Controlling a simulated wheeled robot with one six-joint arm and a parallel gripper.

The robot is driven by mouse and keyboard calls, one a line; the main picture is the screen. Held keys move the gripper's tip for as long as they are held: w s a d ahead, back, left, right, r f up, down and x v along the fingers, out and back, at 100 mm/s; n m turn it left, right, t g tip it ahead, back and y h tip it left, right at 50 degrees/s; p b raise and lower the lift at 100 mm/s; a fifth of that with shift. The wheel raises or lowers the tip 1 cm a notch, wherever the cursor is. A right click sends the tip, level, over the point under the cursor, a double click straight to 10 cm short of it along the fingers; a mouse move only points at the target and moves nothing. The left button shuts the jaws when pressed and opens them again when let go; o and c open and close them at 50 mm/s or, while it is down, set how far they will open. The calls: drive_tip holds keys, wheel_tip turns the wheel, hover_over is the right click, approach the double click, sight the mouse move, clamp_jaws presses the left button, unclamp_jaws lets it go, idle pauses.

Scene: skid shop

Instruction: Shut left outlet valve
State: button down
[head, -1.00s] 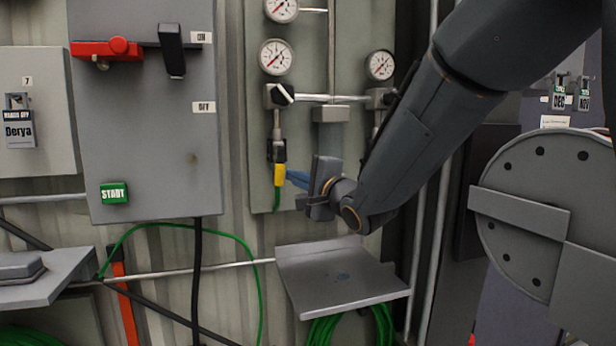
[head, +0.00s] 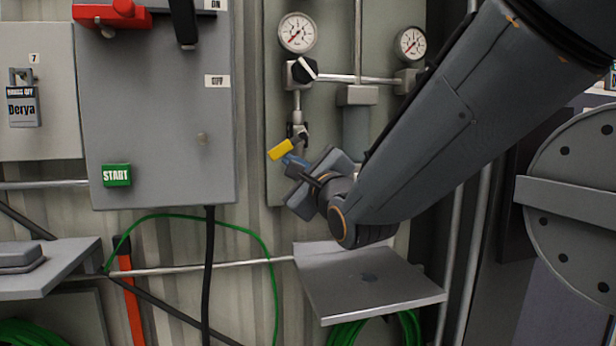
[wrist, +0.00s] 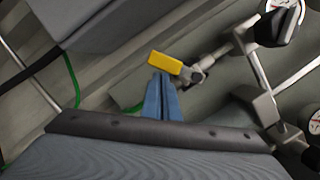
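The left outlet valve (head: 300,133) sits on the vertical pipe under the left gauge. Its yellow-ended lever (head: 281,149) slants down to the left, at an angle to the pipe. My gripper (head: 291,163) is just below and right of the yellow end, its blue fingers pointing up-left. In the wrist view the blue fingers (wrist: 161,96) lie together, with nothing visible between them. Their tips are at the lower edge of the yellow lever end (wrist: 165,63), touching it or very near. My gripper hides what is below the valve in the head view.
A black knob (head: 301,71) sits above the valve, below the left gauge (head: 297,33). A grey shelf (head: 370,285) juts out below my gripper. The grey switch box (head: 150,130) is to the left. Pipes and a right gauge (head: 411,44) lie behind my arm.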

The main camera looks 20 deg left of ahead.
sight(276, 149)
drive_tip(key=s+a+r+b, duration=0.1)
drive_tip(key=a+r+b, duration=0.1)
drive_tip(key=b, duration=0.2)
drive_tip(key=shift+s+m+b, duration=0.15)
drive_tip(key=shift+m+b, duration=0.15)
drive_tip(key=shift+m, duration=0.1)
drive_tip(key=shift+s+a+r+b, duration=0.1)
drive_tip(key=shift+r+b, duration=0.2)
drive_tip(key=shift+b, duration=0.2)
drive_tip(key=shift+r, duration=0.1)
drive_tip(key=s+d+f+b, duration=0.5)
drive_tip(key=s+f+b, duration=0.1)
drive_tip(key=s, duration=0.2)
drive_tip(key=shift+d+f+b, duration=0.25)
drive_tip(key=shift+f+b, duration=0.05)
drive_tip(key=shift+f, duration=0.1)
idle(0.6)
